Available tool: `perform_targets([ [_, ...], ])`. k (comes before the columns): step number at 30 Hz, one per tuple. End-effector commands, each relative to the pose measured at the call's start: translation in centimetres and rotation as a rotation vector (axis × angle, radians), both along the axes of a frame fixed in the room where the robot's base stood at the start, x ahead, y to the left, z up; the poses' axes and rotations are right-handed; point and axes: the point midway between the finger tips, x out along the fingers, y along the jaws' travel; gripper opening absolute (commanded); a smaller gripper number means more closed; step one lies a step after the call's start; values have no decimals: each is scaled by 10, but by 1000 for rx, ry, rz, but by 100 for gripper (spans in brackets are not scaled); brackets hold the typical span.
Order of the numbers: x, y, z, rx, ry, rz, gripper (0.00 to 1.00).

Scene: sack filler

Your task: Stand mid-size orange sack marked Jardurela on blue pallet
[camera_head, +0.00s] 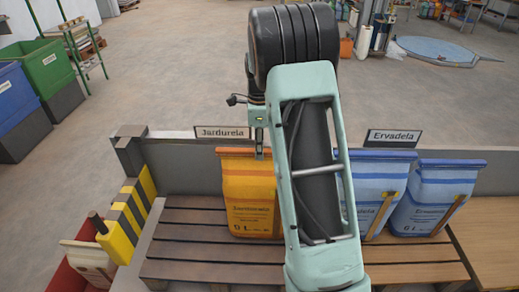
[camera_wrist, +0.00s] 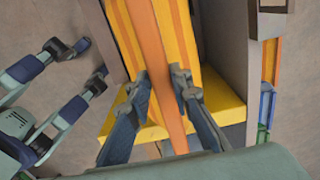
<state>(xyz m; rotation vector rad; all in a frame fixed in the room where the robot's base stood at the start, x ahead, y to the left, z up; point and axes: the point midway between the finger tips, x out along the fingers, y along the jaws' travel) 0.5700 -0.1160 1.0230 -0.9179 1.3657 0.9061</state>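The orange sack (camera_head: 250,205) stands upright on a brown slatted platform (camera_head: 190,245), below a sign (camera_head: 222,132) reading Jardurela. Its printed label is too small to read surely. My gripper (camera_head: 260,152) is at the sack's top edge from above. In the wrist view, its two fingers (camera_wrist: 161,80) straddle the sack's folded orange top strip (camera_wrist: 150,40) and appear closed against it. My arm hides part of the platform to the right of the sack.
Two blue sacks (camera_head: 380,190) (camera_head: 435,200) stand to the right under an Ervadela sign (camera_head: 393,138). A low grey wall (camera_head: 185,165) runs behind the sacks. A yellow-and-black striped barrier (camera_head: 128,215) and a red bin (camera_head: 75,277) are at left. Open floor lies beyond the wall.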

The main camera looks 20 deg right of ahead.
Motion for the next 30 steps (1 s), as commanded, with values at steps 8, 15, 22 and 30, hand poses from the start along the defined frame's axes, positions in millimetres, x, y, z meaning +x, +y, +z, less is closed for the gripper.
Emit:
perform_targets([
  [8, -1, 0, -1, 0, 3, 0, 36],
  [15, -2, 1, 4, 1, 6, 0, 36],
  [22, 0, 0, 48, 0, -1, 1, 36],
  [30, -1, 0, 100, -1, 1, 0, 36],
])
